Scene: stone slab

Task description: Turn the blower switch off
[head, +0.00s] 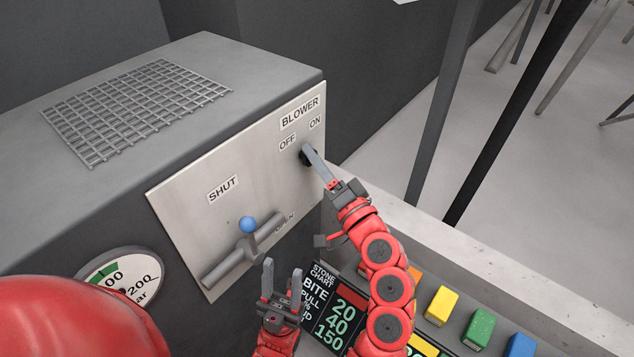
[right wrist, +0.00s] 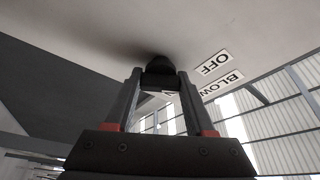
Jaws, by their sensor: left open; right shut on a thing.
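The blower switch (head: 304,157) is a small dark knob on the pale panel (head: 180,215), below the OFF and ON labels. My right gripper (head: 311,152) reaches up to it and is shut on it, hiding much of it in the head view. In the right wrist view both fingers (right wrist: 160,82) close on the sides of the dark knob (right wrist: 160,66), with the OFF label (right wrist: 216,62) beside it. I cannot tell which label the knob points to. My left gripper (head: 283,275) is open and empty, below the lever, pointing up.
A round gauge (head: 121,278) is at the left. A stone chart (head: 330,305) and several coloured blocks (head: 480,328) lie at lower right. A low ledge (head: 470,262) runs along the right.

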